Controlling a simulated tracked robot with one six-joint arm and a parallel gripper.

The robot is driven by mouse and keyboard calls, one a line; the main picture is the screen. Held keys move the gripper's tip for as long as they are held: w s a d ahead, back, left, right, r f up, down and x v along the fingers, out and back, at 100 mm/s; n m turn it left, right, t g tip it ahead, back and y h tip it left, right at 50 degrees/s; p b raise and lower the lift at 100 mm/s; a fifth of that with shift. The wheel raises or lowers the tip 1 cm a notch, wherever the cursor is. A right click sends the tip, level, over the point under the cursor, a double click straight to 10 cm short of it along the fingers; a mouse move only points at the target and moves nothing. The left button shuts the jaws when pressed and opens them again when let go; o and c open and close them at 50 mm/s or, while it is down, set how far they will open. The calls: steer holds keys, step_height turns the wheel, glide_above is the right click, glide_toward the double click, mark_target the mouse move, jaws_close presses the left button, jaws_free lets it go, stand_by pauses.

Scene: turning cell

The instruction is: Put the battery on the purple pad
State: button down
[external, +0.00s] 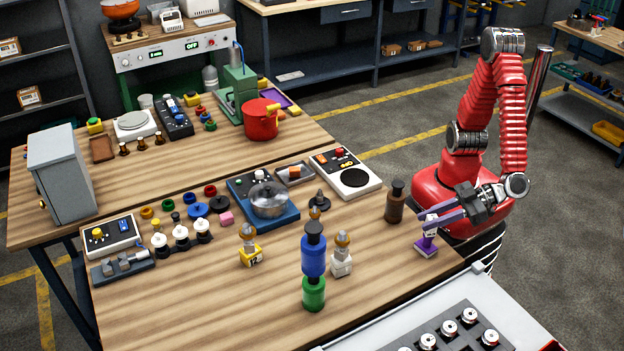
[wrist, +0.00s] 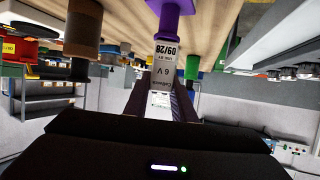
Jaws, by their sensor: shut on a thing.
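The battery (wrist: 166,72) is a pale grey and white block printed "6V" and "09/28", held between the fingers of my gripper (wrist: 160,100). In the external view my gripper (external: 432,218) is shut on it at the table's right corner, and the fingers hide much of the battery (external: 431,232). A small purple piece (external: 426,246), which looks like the purple pad, is directly below the battery on the tabletop. In the wrist view the purple piece (wrist: 170,14) is at the battery's far end. I cannot tell whether the two touch or are slightly apart.
A brown bottle (external: 395,203) stands close left of my gripper. A blue and green bottle stack (external: 313,262) and a white-based piece (external: 341,262) are further left. A grey rack (external: 455,335) with several white-topped parts lies in front. The wooden tabletop (external: 385,265) is clear between them.

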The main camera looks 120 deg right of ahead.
steer(key=c, duration=1.5)
jaws_free()
steer(key=shift+f, duration=0.1)
steer(key=shift+s+a+r, duration=0.25)
steer(key=shift+s+r, duration=0.1)
steer(key=shift+s, duration=0.1)
steer(key=v, duration=1.1)
steer(key=shift+f, duration=0.1)
steer(key=shift+w, duration=0.1)
